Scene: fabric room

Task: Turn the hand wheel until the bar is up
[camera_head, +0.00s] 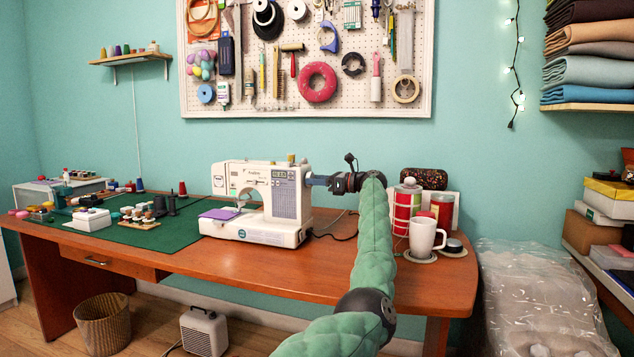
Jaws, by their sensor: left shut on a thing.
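The white sewing machine (265,233) stands on the wooden table, with its needle side to the left and its hand wheel end to the right. My left gripper (319,181) is at the right end of the machine, at the height of the hand wheel. It is shut on the hand wheel, which the fingers and the machine body mostly hide. The bar is under the left part of the machine's head and is too small here to tell its height. A purple cloth (218,214) lies at the machine's left. My right gripper is not in view.
A green mat (140,228) with spools and small boxes fills the left. The table front is clear.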

